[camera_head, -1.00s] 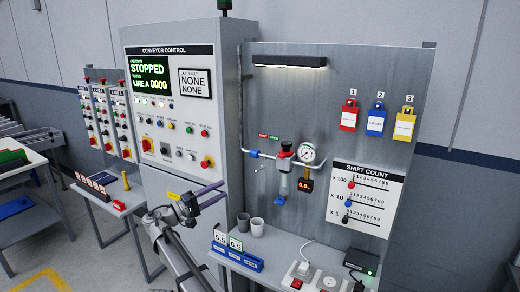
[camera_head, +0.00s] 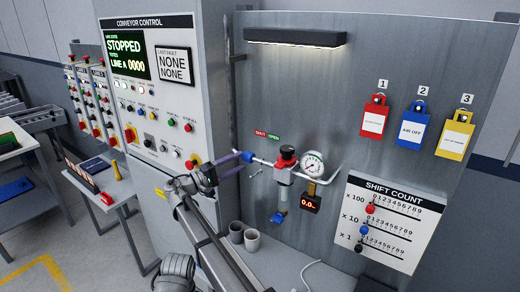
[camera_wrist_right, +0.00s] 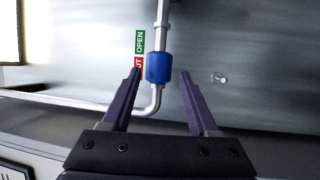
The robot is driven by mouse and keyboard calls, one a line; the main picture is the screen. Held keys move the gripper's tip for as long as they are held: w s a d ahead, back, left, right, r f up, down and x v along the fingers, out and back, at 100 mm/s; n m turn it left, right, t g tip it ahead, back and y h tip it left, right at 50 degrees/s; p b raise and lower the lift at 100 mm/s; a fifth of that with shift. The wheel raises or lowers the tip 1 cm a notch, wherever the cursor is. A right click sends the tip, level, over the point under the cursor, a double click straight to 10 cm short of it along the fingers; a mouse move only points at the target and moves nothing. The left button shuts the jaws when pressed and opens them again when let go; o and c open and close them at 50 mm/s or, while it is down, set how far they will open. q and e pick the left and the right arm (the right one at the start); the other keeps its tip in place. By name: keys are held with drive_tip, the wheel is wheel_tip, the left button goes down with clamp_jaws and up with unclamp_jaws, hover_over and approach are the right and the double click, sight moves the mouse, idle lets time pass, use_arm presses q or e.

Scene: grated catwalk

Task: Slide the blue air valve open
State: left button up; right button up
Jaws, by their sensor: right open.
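The blue air valve is a short blue sleeve (camera_head: 248,156) on the silver pipe of the grey panel. In the right wrist view the sleeve (camera_wrist_right: 159,67) sits beside the red SHUT label (camera_wrist_right: 138,65), with the green OPEN label (camera_wrist_right: 140,40) further along the pipe. My right gripper (camera_head: 235,160) is open just left of the sleeve in the head view. In the right wrist view its two purple fingers (camera_wrist_right: 160,73) stand on either side of the sleeve, with gaps on both sides. My left gripper is not in view.
A red-topped regulator (camera_head: 286,157) and a round gauge (camera_head: 313,163) sit on the same pipe, right of the valve. Two grey cups (camera_head: 252,240) stand on the shelf below. The conveyor control cabinet (camera_head: 165,90) stands close on the left.

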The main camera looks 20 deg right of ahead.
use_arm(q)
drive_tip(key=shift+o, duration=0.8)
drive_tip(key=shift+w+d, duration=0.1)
use_arm(e)
drive_tip(key=shift+o, duration=0.8)
drive_tip(key=shift+w+d, duration=0.1)
drive_tip(key=shift+d, duration=0.05)
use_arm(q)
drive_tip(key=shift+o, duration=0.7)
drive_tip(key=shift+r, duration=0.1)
use_arm(e)
drive_tip(key=shift+o, duration=0.4)
drive_tip(key=shift+d+r, duration=0.15)
drive_tip(key=shift+d, duration=0.1)
use_arm(q)
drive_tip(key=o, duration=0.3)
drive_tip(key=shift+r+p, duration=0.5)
drive_tip(key=shift+p, duration=0.05)
use_arm(e)
drive_tip(key=x, duration=0.7)
drive_tip(key=shift+c, duration=0.2)
drive_tip(key=shift+d, duration=0.1)
clamp_jaws()
